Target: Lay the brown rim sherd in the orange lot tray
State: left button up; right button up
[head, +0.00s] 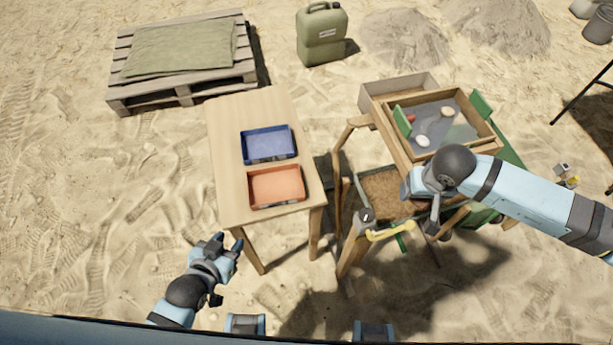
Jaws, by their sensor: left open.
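The orange lot tray (276,203) sits near the front end of the wooden table and looks empty. A small tan-brown piece (447,112) lies in the screen box (470,108) at the right; it may be the brown rim sherd, but it is too small to be sure. My left gripper (228,245) is open and empty, low in front of the table and apart from the orange tray. My right arm reaches in from the right. Its gripper (433,208) is near the front of the screen box, and its fingers are not clear.
A blue tray (269,143) sits behind the orange one on the wooden table (235,190). A red piece (411,118) and a white piece (421,141) lie in the screen box. A sand-filled bin (385,188) is below the box. A yellow bar (390,233) juts out in front.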

aim_at(275, 189)
jog(key=i+j, duration=0.1)
jog(key=j, duration=0.5)
jog(key=i+j, duration=0.1)
jog(key=j, duration=1.05)
jog(key=i, duration=0.05)
